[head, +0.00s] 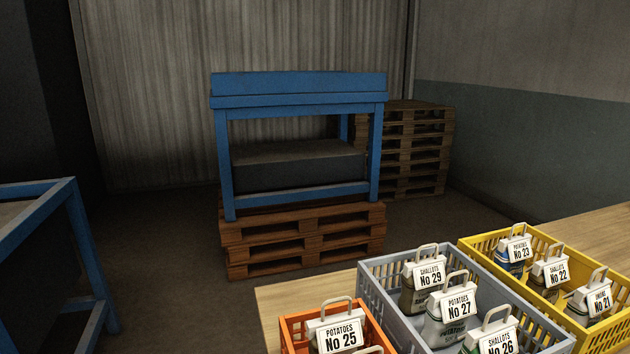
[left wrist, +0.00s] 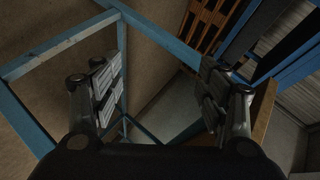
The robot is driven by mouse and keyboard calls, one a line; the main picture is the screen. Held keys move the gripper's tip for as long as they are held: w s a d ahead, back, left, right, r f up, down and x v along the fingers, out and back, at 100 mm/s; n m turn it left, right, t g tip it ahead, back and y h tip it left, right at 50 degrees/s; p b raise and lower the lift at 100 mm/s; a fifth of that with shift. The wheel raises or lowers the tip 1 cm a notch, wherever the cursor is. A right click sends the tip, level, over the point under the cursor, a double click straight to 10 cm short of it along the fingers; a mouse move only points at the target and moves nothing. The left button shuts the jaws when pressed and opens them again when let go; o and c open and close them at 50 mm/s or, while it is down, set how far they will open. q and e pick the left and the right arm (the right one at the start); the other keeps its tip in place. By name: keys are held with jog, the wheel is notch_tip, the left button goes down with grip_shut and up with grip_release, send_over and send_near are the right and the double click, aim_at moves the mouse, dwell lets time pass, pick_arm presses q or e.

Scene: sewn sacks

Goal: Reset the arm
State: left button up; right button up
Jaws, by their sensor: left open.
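My left gripper (left wrist: 160,90) shows in the left wrist view, with its two fingers wide apart and nothing between them. Behind the fingers is a blue metal frame (left wrist: 60,50), seen at a tilt; I cannot tell how far it is from the fingers. Neither gripper shows in the head view, and my right gripper is in no frame.
A wooden table at lower right (head: 269,298) bears an orange crate (head: 374,322), a grey crate (head: 378,283) and a yellow crate (head: 478,246) with labelled sacks. A blue bench (head: 298,101) stands on pallets (head: 303,240). Another blue frame (head: 75,225) is at left. Floor between is clear.

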pick_arm(q)
jog(key=s+a+f+n+g+y, duration=0.25)
jog(key=s+f+n+g, duration=0.45)
jog(key=s+f, duration=1.2)
jog(key=s+d+f+n+g, duration=0.1)
jog(key=s+f+n+g, duration=0.1)
jog(key=s, duration=0.9)
jog(key=s+d+f+n+g+p, duration=0.1)
jog(key=s+n, duration=0.3)
jog(key=s, duration=0.6)
jog(key=shift+s+d+f+n+g+y, duration=0.2)
jog(key=shift+s+f+n+g+y, duration=0.15)
jog(key=shift+g, duration=0.15)
